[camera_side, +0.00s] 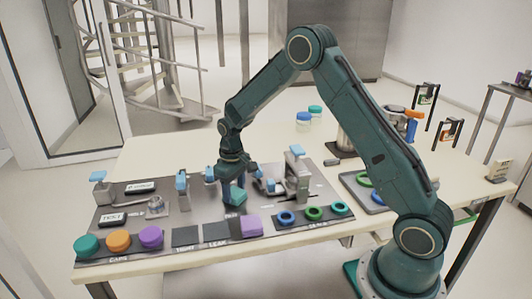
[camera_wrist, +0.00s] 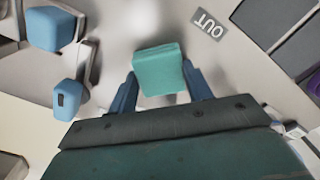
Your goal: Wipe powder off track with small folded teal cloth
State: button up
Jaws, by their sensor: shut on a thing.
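My gripper (camera_side: 236,181) points down over the grey metal work plate (camera_side: 180,222) in the side view. In the wrist view its two blue fingers (camera_wrist: 161,88) are shut on the small folded teal cloth (camera_wrist: 158,66), which sits between them. The cloth also shows as a teal block under my gripper in the side view (camera_side: 236,196). It is low over the plate; I cannot tell whether it touches. A pale grey track surface (camera_wrist: 130,25) lies around the cloth, beside an OUT label (camera_wrist: 209,24). I cannot clearly make out powder on it.
Blue-topped fixtures (camera_wrist: 52,29) stand close left of my gripper in the wrist view. A metal fixture (camera_side: 297,175) stands to its right in the side view. Coloured caps (camera_side: 118,241), a purple block (camera_side: 251,225) and rings (camera_side: 313,213) line the front edge. Jars (camera_side: 304,121) stand behind.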

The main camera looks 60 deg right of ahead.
aim_at(238, 211)
jog(key=shift+w+d, duration=1.9)
jog(key=shift+d, duration=0.05)
jog(key=shift+s+a, duration=3.9)
notch_tip(238, 211, up, 8)
jog(key=shift+w+r, duration=0.1)
